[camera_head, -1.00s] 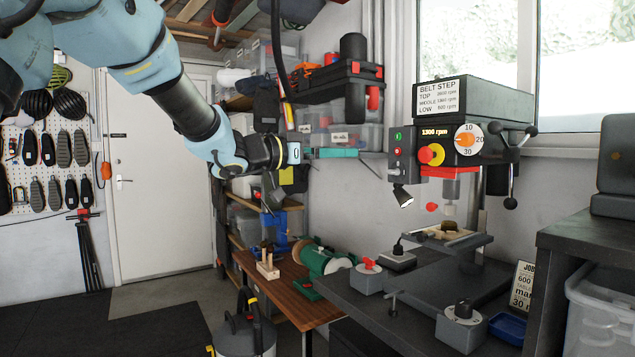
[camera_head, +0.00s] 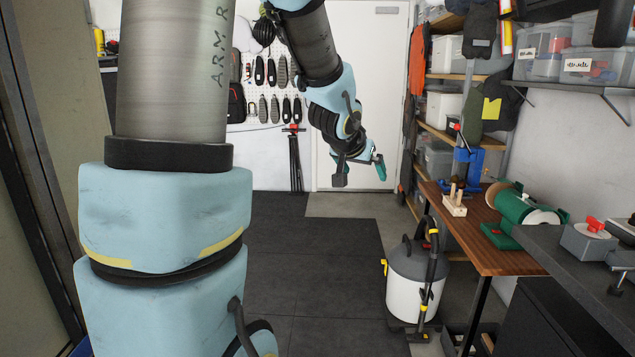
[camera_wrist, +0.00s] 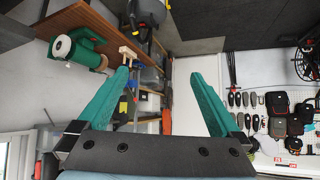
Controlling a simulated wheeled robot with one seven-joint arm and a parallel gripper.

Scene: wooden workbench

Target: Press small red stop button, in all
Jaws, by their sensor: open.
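My gripper (camera_head: 376,168) hangs in mid-air in front of the white door, near the middle of the head view. In the wrist view my gripper (camera_wrist: 161,75) shows two teal fingers spread wide apart with nothing between them. It touches nothing that I can see.
A dark bench (camera_head: 560,262) at right holds a grey box with a red knob (camera_head: 594,226). A wooden table (camera_head: 480,240) carries a green grinder (camera_head: 520,204). A vacuum cleaner (camera_head: 412,272) stands on the floor. The dark floor mat (camera_head: 320,255) is clear.

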